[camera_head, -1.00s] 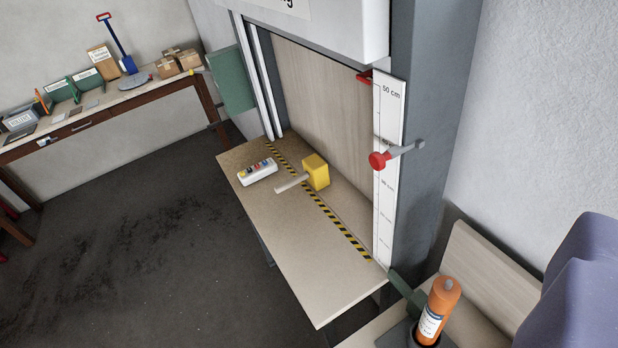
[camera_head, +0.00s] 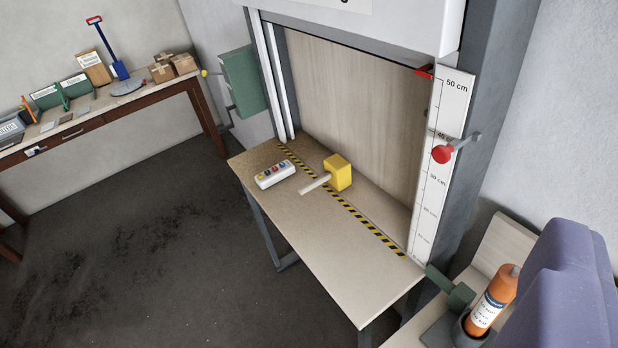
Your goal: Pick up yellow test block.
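The yellow test block (camera_head: 338,172) stands on the light wooden table (camera_head: 330,255), close to the closed wooden panel behind it. It has a pale rod-like handle (camera_head: 314,184) sticking out toward the lower left. The block lies by the yellow-and-black striped line (camera_head: 350,212) and partly over it. No gripper fingers show in this view, and nothing is seen touching the block.
A ruler (camera_head: 441,165) with a red knob (camera_head: 442,154) stands at the right. An orange bottle (camera_head: 491,300) sits in a holder at lower right. The table's front part is clear.

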